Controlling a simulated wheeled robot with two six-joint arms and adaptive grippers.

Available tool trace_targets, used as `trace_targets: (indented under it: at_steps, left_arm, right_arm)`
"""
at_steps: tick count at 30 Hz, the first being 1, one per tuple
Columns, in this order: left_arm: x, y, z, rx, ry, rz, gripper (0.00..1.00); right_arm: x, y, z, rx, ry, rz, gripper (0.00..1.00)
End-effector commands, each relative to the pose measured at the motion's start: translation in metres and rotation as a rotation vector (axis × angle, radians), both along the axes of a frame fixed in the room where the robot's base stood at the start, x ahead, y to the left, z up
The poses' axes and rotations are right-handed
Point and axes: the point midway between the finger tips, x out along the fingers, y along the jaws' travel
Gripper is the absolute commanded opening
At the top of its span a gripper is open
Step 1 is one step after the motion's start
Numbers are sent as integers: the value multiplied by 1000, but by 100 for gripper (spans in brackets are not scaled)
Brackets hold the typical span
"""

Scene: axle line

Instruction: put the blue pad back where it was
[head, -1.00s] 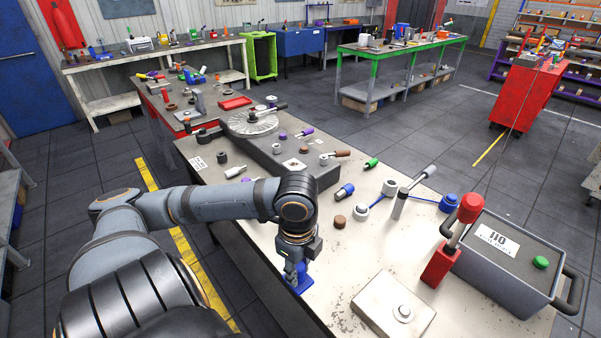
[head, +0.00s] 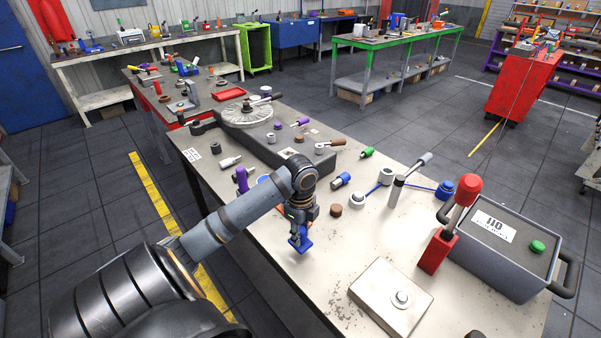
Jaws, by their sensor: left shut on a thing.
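The blue pad (head: 301,243) is a small blue piece held low at the tip of my left gripper (head: 299,232), over the near left part of the pale worktable (head: 290,283). My left gripper is shut on it. I cannot tell whether the pad touches the tabletop. An orange-red patch (head: 288,216) shows partly behind my left gripper. My right gripper is not in view.
Near the gripper are a brown knob (head: 336,210), a blue-ended cylinder (head: 341,181) and a purple upright piece (head: 241,179). A pale block (head: 390,297), a red-handled lever (head: 450,225) and a grey box (head: 508,245) stand right. Bare tabletop lies between gripper and block.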

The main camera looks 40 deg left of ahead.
Motion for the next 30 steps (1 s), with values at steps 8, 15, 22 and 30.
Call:
trace_targets:
  at_steps: [8, 15, 22, 30]
  left_arm:
    - [3, 3, -23, -3, 7, 0, 0]
    - [5, 3, -38, 0, 0, -2, 0]
    - [4, 3, -42, 0, 0, -1, 0]
    - [5, 4, -41, 0, 0, -1, 51]
  right_arm:
    - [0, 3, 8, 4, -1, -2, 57]
    - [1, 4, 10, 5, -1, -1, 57]
    - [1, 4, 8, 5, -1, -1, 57]
    - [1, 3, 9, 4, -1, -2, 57]
